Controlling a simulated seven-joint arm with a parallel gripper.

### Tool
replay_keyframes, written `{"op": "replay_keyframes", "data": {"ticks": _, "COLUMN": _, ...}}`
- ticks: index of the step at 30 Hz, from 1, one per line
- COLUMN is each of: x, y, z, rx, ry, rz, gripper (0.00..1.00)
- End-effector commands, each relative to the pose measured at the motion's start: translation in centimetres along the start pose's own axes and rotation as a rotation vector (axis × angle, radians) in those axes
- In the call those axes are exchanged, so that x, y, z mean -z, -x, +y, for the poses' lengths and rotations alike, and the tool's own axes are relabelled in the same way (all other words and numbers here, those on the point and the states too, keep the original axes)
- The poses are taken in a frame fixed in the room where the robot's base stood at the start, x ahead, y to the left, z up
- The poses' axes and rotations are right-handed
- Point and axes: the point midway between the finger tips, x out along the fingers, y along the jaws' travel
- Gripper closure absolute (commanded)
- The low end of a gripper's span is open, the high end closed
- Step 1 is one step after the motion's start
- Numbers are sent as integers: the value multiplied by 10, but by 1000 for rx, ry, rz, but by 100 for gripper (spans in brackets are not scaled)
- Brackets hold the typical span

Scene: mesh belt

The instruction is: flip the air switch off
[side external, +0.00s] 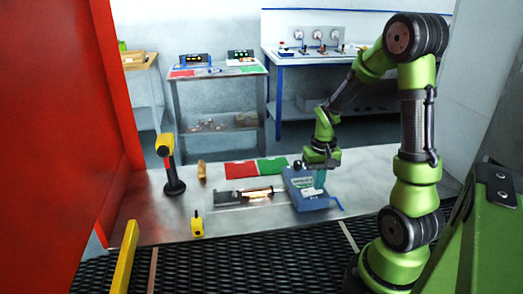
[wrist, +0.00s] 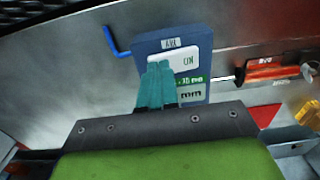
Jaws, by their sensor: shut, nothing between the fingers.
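The air switch is a blue box (side external: 305,199) on the metal table in the side view, right of centre. In the wrist view the same blue box (wrist: 145,45) has a label "AIR" and a white plate (wrist: 190,60) whose lettering seems to read "ON". My gripper (side external: 320,184) is over the box in the side view. In the wrist view its teal fingers (wrist: 158,66) are shut together, empty, and overlap the left part of the white plate. They hide that part. I cannot tell whether the fingertips touch it.
A tray with a shiny cylinder (side external: 257,195) lies left of the box. Red (side external: 240,169) and green (side external: 272,168) mats lie behind. A yellow scanner (side external: 165,144) on a black stand and a small yellow object (side external: 197,226) stand further left. A black mesh belt (side external: 270,268) runs in front.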

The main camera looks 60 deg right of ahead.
Motion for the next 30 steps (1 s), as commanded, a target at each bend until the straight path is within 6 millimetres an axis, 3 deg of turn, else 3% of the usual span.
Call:
{"op": "replay_keyframes", "data": {"ticks": 13, "x": 0, "y": -2, "z": 0, "rx": 0, "ry": 0, "rz": 1, "gripper": 100}}
{"op": "replay_keyframes", "data": {"ticks": 30, "x": 0, "y": 43, "z": 0, "rx": 0, "ry": 0, "rz": 4, "gripper": 100}}
